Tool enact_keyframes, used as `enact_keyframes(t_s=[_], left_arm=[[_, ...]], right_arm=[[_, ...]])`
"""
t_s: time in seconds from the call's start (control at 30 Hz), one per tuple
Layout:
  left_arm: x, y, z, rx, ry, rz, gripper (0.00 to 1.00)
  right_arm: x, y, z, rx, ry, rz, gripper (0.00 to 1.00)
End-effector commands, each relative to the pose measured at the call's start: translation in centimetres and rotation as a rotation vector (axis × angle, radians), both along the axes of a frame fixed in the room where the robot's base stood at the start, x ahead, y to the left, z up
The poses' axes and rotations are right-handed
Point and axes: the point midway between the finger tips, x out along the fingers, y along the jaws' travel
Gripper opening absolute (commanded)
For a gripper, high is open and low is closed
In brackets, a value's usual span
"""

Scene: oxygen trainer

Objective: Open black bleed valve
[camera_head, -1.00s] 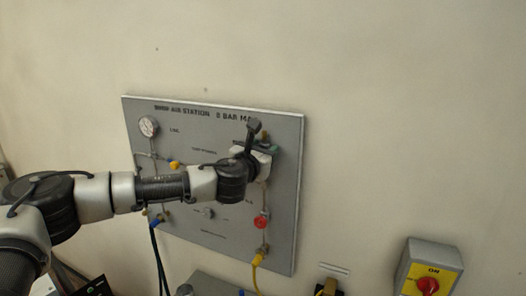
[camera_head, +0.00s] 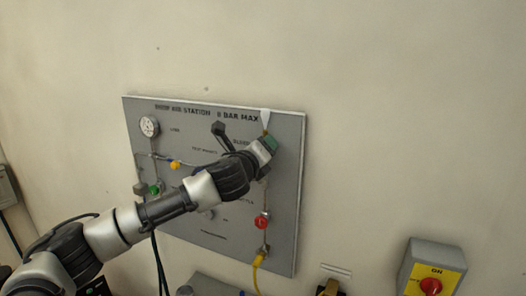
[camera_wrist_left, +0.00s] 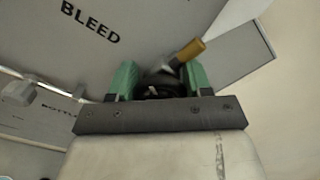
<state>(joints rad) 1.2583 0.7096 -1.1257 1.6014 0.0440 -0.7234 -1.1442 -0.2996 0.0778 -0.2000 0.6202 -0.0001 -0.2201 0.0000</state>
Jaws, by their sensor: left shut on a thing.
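The grey air station panel (camera_head: 285,200) is mounted on the wall. Its "BLEED" label shows large in the left wrist view, and part of the panel (camera_wrist_left: 40,45) fills the left of that view. My left gripper (camera_head: 268,145) is at the panel's upper right, by that label. In the left wrist view its green-tipped fingers (camera_wrist_left: 158,80) are shut on the black bleed valve (camera_wrist_left: 160,91), whose dark knob shows between them. A brass fitting (camera_wrist_left: 190,51) sticks out just beyond the knob. The valve's handle angle is mostly hidden. My right gripper is not in view.
A gauge (camera_head: 149,126), a yellow knob (camera_head: 175,164), a green knob (camera_head: 154,190) and a red knob (camera_head: 261,222) sit on the panel. A yellow hose (camera_head: 257,270) hangs below. A yellow switch box (camera_head: 432,270) is at lower right.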

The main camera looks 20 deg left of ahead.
Motion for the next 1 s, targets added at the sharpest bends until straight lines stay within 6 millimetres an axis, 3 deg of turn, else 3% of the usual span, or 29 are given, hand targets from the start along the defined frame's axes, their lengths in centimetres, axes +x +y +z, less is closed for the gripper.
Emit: enact_keyframes(t_s=[1.0], left_arm=[[0.0, 0.1, -0.5, -0.962, 0.117, 0.0, 0.26]], right_arm=[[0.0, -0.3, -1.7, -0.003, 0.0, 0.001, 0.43]])
